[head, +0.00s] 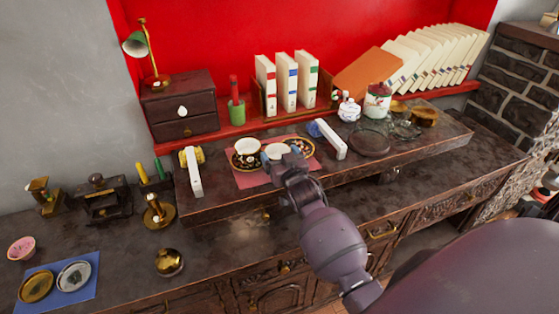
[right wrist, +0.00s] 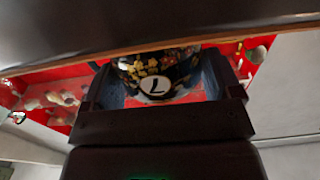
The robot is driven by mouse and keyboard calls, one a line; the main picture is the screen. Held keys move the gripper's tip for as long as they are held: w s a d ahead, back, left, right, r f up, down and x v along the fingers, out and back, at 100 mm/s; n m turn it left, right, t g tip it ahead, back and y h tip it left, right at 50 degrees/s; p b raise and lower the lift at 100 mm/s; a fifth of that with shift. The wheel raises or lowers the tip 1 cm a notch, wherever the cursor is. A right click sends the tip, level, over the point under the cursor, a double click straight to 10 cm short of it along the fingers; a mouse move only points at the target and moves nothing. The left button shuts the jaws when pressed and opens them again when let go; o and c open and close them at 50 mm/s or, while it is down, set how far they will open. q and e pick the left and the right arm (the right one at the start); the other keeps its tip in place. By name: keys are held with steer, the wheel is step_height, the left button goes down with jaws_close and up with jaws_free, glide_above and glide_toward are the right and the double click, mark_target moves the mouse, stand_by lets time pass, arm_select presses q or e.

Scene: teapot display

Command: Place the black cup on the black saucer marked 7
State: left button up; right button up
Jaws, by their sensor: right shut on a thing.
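My right gripper (head: 281,155) is shut on a black cup with a white inside (head: 277,149), over the red mat on the raised wooden shelf. In the right wrist view, a black, gold-flowered surface (right wrist: 142,67) with a white disc bearing a 7-like mark, upside down, shows between the blue fingers (right wrist: 160,82). A black, gold-patterned saucer (head: 307,146) lies right of the held cup, partly hidden by my gripper. Another black cup (head: 246,146) appears to stand on a saucer to the left. No number is readable on either saucer. My left gripper is out of view.
The red mat (head: 246,181) lies under the saucers. White block-like pieces stand left (head: 193,173) and right (head: 330,138) of it. A dark plate (head: 370,142) lies farther right. White books (head: 287,82) and a small drawer chest (head: 180,108) stand behind.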

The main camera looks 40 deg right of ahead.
steer(key=shift+f, duration=0.75)
steer(key=shift+r, duration=0.1)
steer(key=o, duration=0.8)
